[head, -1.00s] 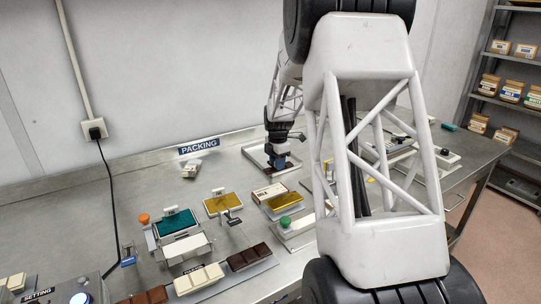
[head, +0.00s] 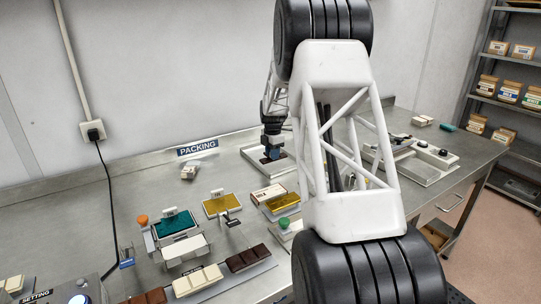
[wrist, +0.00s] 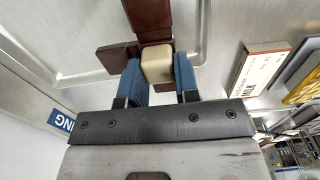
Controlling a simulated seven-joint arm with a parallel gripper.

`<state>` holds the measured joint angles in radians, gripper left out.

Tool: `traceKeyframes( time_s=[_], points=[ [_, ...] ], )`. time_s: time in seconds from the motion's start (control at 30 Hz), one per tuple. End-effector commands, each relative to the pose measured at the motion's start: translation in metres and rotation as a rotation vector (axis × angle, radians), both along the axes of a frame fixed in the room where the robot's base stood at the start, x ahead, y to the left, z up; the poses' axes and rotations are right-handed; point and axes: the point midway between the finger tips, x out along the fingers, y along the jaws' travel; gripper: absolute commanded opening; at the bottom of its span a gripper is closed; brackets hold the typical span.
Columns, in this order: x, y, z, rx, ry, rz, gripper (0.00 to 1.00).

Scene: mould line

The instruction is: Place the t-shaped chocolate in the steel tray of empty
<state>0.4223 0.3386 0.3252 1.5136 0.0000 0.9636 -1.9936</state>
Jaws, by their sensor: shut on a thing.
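My gripper (wrist: 158,76) has its two blue fingers closed on a cream block of the t-shaped chocolate (wrist: 118,59). In the head view my gripper (head: 271,155) points down over the steel tray (head: 251,158) near the wall. The brown chocolate shows small under the fingers, within the tray's outline. I cannot tell whether it touches the tray floor. My forearm hides part of the bench right of the tray.
A boxed bar (head: 268,194) and gold moulds (head: 222,205) stand in front of the tray. A green mould (head: 175,225) and a row of chocolate bars (head: 200,280) lie nearer. A grey fixture (head: 425,162) stands to the right. The bench left of the tray is mostly clear.

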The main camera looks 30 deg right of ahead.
Motion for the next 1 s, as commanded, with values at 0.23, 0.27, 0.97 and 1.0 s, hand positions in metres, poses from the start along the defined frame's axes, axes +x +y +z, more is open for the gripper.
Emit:
traceKeyframes(
  time_s=[0.23, 0.27, 0.97, 1.0],
  points=[
    [0.029, -0.013, -0.004, 0.001, 0.001, 0.000, 0.00],
    [0.032, -0.014, -0.004, 0.000, 0.001, 0.000, 0.00],
    [0.057, -0.025, -0.006, 0.000, 0.001, 0.000, 0.00],
    [0.057, -0.025, -0.007, 0.000, 0.001, 0.000, 0.00]
  ],
)
